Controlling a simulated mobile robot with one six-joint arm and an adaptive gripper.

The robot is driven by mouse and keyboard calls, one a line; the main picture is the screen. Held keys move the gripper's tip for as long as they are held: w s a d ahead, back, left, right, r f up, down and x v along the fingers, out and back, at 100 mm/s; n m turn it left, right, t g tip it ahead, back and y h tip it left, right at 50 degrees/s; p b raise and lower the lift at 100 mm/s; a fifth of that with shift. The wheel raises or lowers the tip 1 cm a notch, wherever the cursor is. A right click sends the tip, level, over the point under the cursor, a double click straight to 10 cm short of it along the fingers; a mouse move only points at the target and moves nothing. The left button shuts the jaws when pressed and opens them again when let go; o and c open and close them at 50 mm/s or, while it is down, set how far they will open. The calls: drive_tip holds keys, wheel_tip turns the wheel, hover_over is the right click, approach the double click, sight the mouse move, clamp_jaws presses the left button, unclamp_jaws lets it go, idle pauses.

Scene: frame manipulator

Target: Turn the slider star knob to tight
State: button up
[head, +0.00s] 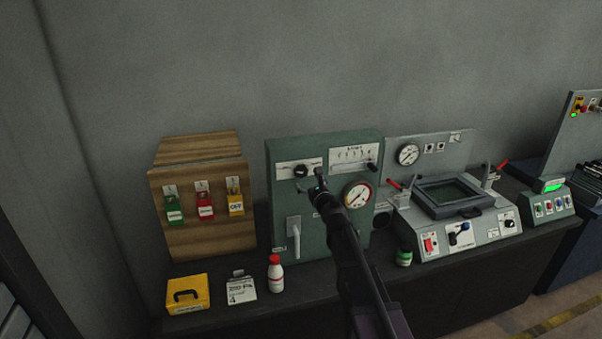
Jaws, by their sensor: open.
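A green panel box (282,218) stands on the bench. It has a dark round knob (302,171) on a white plate at upper left and a slider scale (352,155) at upper right. A small dark knob (372,167) sits at the right end of that scale. I cannot tell which knob is the slider star knob, or read its setting. My gripper (316,181) is open in front of the panel, just below and right of the round knob. It looks empty; whether it touches the panel is unclear. My arm hides part of the panel's lower middle.
A round gauge (357,195) is right of my gripper. A grey frame machine (426,228) with red-tipped levers stands to the right. A white bottle with red cap (275,276), a yellow case (187,294) and a green jar (404,256) stand along the bench front.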

sight(302, 172)
drive_tip(key=x, duration=0.7)
drive_tip(key=shift+w, duration=0.25)
drive_tip(key=c, duration=1.1)
